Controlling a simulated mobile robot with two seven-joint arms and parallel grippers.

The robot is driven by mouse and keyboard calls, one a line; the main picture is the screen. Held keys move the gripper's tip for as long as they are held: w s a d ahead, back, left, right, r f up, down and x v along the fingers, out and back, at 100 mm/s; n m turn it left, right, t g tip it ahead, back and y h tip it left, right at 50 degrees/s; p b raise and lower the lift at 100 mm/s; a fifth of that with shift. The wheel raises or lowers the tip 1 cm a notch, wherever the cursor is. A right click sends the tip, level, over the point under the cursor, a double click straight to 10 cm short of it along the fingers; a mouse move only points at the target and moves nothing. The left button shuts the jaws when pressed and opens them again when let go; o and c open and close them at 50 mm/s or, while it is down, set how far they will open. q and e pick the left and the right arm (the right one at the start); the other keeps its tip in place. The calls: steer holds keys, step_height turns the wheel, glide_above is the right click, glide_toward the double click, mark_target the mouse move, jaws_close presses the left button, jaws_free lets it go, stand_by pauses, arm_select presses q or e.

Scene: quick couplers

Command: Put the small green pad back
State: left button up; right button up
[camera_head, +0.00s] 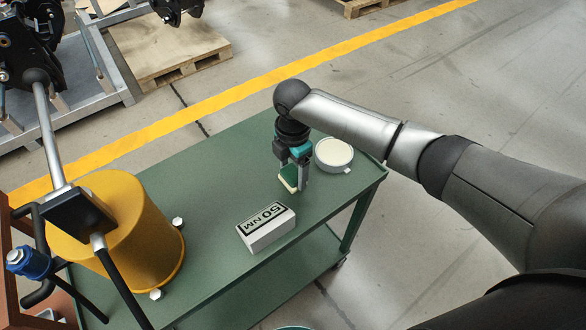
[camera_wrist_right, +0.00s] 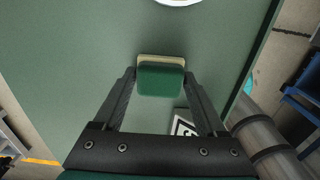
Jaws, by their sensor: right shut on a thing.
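The small green pad (camera_head: 290,175) has a green block on a cream layer. My right gripper (camera_head: 294,184) points down over the green cart top and is shut on the pad, whose green side and cream edge also show in the right wrist view (camera_wrist_right: 160,80) between the two fingertips. I cannot tell whether the pad touches the cart top or hangs just above it. A round tin (camera_head: 333,153) with a pale cream inside stands just right of the gripper. My left gripper is not in view.
The green cart top (camera_head: 215,180) carries a white block marked "50 NM" (camera_head: 266,228) in front of the gripper. A large yellow cylinder (camera_head: 135,230), with bolts beside it, stands at left under a black fixture with metal rods. The cart top's far middle is clear.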

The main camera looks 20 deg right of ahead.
mark_target(290, 170)
steer(key=o, duration=1.3)
steer(key=shift+o, duration=0.2)
steer(key=shift+f, duration=0.1)
steer(key=shift+f+b, duration=0.1)
steer(key=shift+b, duration=0.3)
step_height(290, 170, up, 15)
steer(key=p, duration=0.3)
steer(key=shift+w+a+p, duration=0.25)
steer(key=shift+p, duration=0.1)
